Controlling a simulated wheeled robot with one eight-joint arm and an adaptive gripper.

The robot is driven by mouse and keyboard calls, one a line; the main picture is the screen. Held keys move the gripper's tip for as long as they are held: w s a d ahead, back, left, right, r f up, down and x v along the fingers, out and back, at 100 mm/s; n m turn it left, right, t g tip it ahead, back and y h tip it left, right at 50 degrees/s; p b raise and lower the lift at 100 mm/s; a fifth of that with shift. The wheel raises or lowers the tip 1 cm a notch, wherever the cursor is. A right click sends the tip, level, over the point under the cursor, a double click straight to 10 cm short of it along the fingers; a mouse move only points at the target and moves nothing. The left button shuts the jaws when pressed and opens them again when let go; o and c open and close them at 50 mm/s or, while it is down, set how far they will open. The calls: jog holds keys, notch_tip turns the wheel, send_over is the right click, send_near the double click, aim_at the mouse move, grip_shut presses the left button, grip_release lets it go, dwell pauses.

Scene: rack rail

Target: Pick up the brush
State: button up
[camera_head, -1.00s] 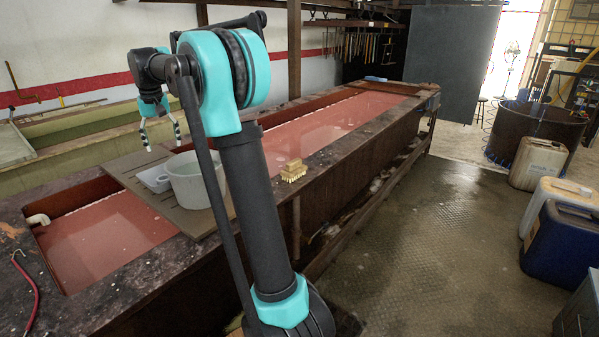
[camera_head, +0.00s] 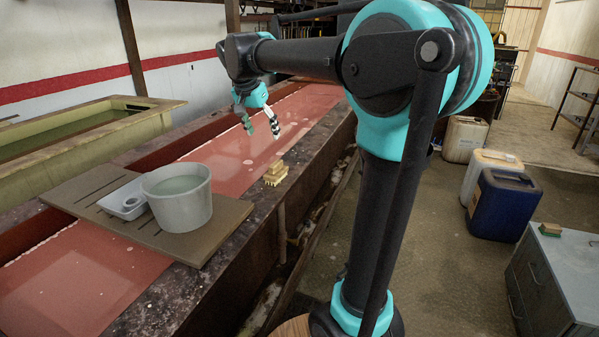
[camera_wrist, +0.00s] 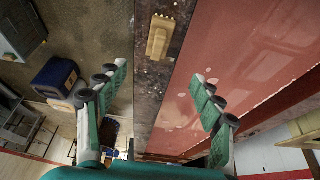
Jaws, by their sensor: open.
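A tan, blocky brush (camera_head: 275,174) lies on the dark near rim of the long trough of reddish liquid. In the wrist view the brush (camera_wrist: 160,38) shows at the upper middle, beyond the fingertips and between their lines. My gripper (camera_head: 262,132) is open and empty, fingers pointing down. It hangs above the trough, above and slightly behind the brush in the head view. In the wrist view both fingers of my gripper (camera_wrist: 158,73) are spread wide, and nothing touches the brush.
A grey bucket (camera_head: 178,212) and a white dish (camera_head: 124,201) stand on a slatted board (camera_head: 225,214) across the trough (camera_head: 85,285). Canisters, including a blue one (camera_head: 503,207), stand on the floor. A grey cabinet (camera_head: 545,275) at right carries a small yellow-green block (camera_head: 550,230).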

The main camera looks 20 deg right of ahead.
aim_at(275, 164)
jog(key=x, duration=1.1)
jog(key=shift+d+f, duration=0.25)
jog(key=shift+d, duration=0.25)
jog(key=shift+a+x, duration=0.1)
jog(key=shift+x, duration=1.35)
jog(key=shift+a+x, duration=0.15)
jog(key=shift+x, duration=1.3)
jog(key=shift+w, duration=0.1)
jog(key=c, duration=1.3)
jog(key=shift+r, duration=0.1)
notch_tip(275, 164, up, 20)
jog(key=shift+f, duration=0.1)
